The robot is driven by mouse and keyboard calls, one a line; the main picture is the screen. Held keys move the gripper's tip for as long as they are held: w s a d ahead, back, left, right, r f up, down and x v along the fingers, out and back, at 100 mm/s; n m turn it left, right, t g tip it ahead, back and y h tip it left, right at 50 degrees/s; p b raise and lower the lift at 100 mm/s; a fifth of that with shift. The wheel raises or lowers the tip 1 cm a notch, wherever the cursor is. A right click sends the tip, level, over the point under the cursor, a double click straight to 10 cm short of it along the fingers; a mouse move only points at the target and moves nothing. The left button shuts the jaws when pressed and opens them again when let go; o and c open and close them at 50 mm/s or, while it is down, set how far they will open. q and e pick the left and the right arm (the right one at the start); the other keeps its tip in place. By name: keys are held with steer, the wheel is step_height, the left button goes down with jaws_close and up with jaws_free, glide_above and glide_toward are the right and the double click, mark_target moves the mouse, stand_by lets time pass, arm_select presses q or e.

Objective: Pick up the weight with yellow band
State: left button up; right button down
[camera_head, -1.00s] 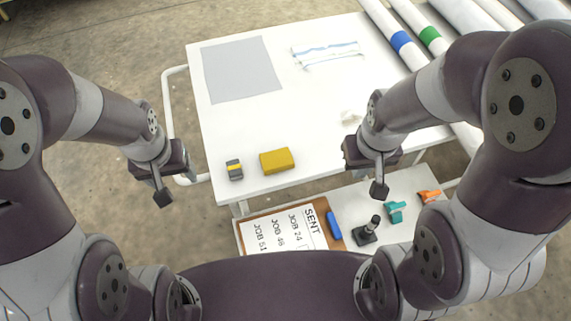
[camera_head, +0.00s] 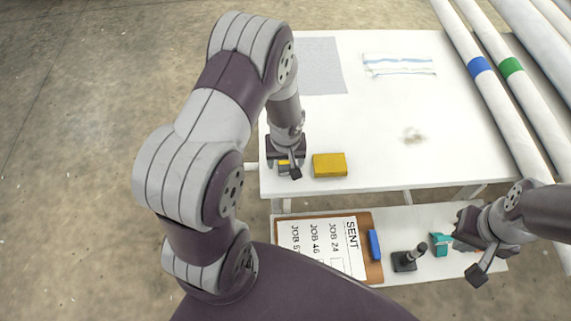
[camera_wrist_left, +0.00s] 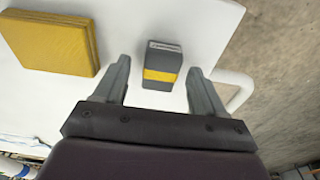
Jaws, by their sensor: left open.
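The weight with the yellow band (camera_wrist_left: 161,66) is a small dark grey block on the white table. In the left wrist view it stands between the open fingers of my left gripper (camera_wrist_left: 160,82), a little beyond their tips, with no visible contact. In the head view the weight (camera_head: 284,162) is mostly hidden behind my left gripper (camera_head: 284,170), which is over the table's near left corner. My right gripper (camera_head: 476,260) is over the lower shelf at the right, and its finger opening is not clear.
A yellow block (camera_head: 330,165) lies right of the weight, close to my left gripper. The white table (camera_head: 390,120) also holds a grey sheet (camera_head: 318,66) and a folded cloth (camera_head: 399,64). The lower shelf holds a clipboard (camera_head: 372,268), a black stamp (camera_head: 407,258) and a teal tool (camera_head: 439,243).

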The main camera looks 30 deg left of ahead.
arm_select(q)
jaws_close()
